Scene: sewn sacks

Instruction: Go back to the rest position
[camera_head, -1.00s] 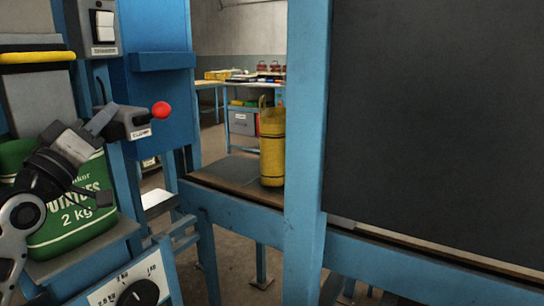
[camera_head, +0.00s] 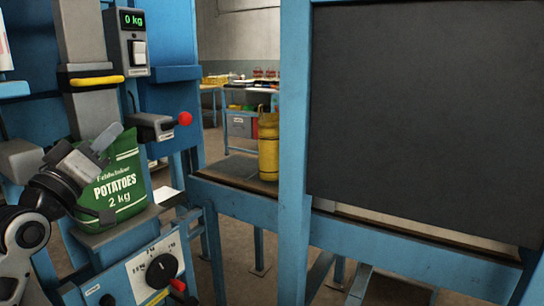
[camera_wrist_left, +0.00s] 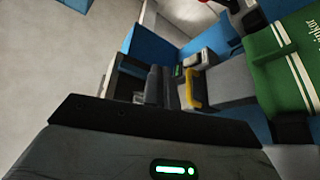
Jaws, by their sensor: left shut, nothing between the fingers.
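My left gripper (camera_head: 106,139) comes in from the left in the head view. It is shut and empty, with its fingers pointing up and right in front of the upper left of a green potato sack (camera_head: 126,186). I cannot tell whether it touches the sack. The sack, marked 2 kg, stands on a grey ledge of a blue machine. In the left wrist view the sack (camera_wrist_left: 290,65) is at the right edge, and the dark gripper housing fills the bottom. My right gripper is not in view.
The blue machine has a display (camera_head: 133,20) reading 0 kg, a yellow handle (camera_head: 97,81), a red-knobbed lever (camera_head: 185,118) and a dial (camera_head: 161,269). A yellow cylinder-like object (camera_head: 268,150) stands on a bench behind. A large dark panel (camera_head: 425,110) in a blue frame fills the right.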

